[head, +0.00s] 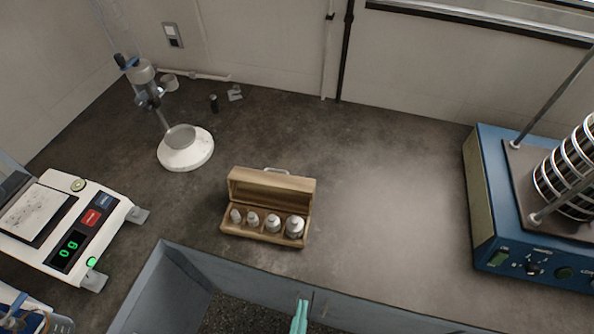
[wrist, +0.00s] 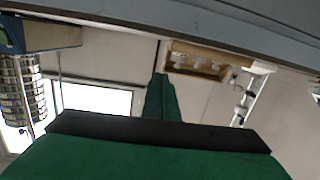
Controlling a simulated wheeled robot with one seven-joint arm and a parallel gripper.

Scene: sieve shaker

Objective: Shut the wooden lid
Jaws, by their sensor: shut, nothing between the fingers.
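The wooden box (head: 265,224) stands on the dark worktop near the middle of the head view. Its wooden lid (head: 272,188) is raised at the back, with a metal handle on its far edge. Several pale metal weights sit in a row in the box. The box also shows upside down near the top of the wrist view (wrist: 196,66). My gripper (head: 301,306) shows as a green finger tip at the bottom edge of the head view, over the grey bin and in front of the box. In the wrist view my green fingers (wrist: 161,82) are together and empty, apart from the box.
A grey bin (head: 220,262) with dark grains lies in front of the box. The worktop right of the box is clear.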

